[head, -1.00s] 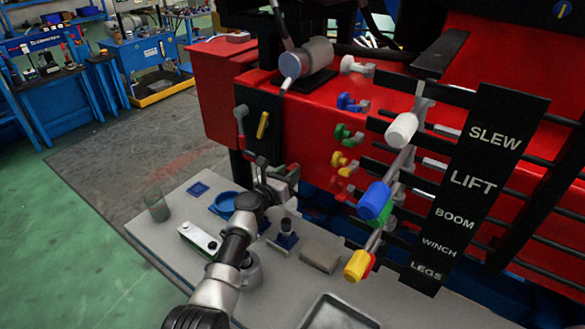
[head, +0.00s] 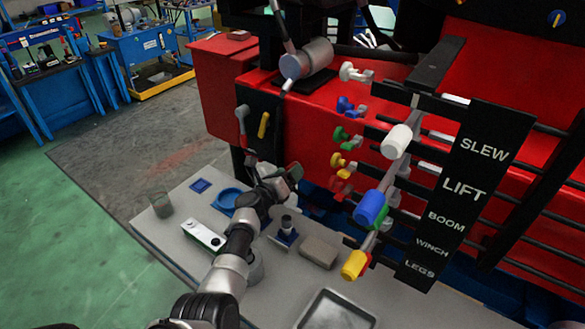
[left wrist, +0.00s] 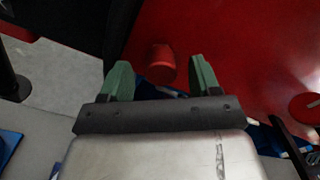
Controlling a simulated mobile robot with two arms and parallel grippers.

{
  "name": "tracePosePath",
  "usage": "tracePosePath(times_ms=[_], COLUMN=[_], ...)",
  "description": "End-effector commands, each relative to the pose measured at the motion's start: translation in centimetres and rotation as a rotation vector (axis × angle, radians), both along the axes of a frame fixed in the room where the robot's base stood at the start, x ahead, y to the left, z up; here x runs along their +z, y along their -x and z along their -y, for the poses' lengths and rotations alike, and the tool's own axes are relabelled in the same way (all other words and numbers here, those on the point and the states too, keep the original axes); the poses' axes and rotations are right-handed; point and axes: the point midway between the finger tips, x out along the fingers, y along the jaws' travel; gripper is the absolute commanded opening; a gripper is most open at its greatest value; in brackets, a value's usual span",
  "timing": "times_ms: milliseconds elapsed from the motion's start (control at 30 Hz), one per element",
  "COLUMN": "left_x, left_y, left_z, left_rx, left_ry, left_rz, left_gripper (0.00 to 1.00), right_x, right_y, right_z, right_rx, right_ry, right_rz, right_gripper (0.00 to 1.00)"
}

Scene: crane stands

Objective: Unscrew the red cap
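The red cap (left wrist: 161,63) is a short red cylinder in the left wrist view, in front of the red machine wall. It lies between the two green fingers of my left gripper (left wrist: 161,78), with a gap on each side, so the gripper is open and not touching it at the sides. In the head view my left gripper (head: 290,178) is over the bench, close to the machine's lower front. I cannot make out the cap there; the gripper seems to hide it. My right gripper is not in view.
The grey bench (head: 290,288) holds a blue dish (head: 226,200), a glass (head: 160,205), a white-topped box (head: 204,236), a grey block (head: 319,252) and a metal tray (head: 337,312). Coloured levers stand right of my gripper, including a blue-knobbed one (head: 370,208).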

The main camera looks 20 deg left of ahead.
Motion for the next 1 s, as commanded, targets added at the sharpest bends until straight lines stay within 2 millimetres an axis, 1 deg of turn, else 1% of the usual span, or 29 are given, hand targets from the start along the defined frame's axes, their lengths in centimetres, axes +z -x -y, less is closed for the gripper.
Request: tracePosePath(times_ms=[100, 167, 200, 367, 433, 467, 600, 767, 900, 1000], left_x=[0.1, 0.1, 0.1, 0.2, 0.0, -0.1, -0.4, -0.2, -0.4, -0.1], left_y=[0.0, 0.0, 0.0, -0.1, -0.1, -0.1, -0.1, -0.1, -0.1, -0.1], left_z=[0.0, 0.0, 0.0, 0.0, 0.0, -0.1, -0.1, -0.1, -0.1, -0.1], left_rx=[0.001, 0.001, 0.001, 0.000, 0.001, 0.001, 0.000, 0.001, 0.000, 0.000], left_ry=[-0.001, -0.001, -0.001, -0.001, -0.021, -0.053, -0.304, -0.485, -0.737, -0.849], left_rz=[0.001, 0.001, 0.002, 0.003, 0.011, 0.022, 0.116, 0.180, 0.272, 0.313], left_gripper=[0.63, 0.55, 0.54, 0.54, 0.54, 0.54, 0.54, 0.54, 0.54, 0.54], right_x=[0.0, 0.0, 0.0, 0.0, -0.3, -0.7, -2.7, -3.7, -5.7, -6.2], right_y=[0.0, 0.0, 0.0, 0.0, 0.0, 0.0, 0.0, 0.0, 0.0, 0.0], right_z=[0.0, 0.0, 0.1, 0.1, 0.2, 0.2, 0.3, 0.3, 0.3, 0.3], right_rx=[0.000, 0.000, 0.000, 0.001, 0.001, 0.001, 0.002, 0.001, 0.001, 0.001], right_ry=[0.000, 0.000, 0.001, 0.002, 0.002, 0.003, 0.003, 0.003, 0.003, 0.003], right_rz=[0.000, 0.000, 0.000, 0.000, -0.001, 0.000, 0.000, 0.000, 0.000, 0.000], right_gripper=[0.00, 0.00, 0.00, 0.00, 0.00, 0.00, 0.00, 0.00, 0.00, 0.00])
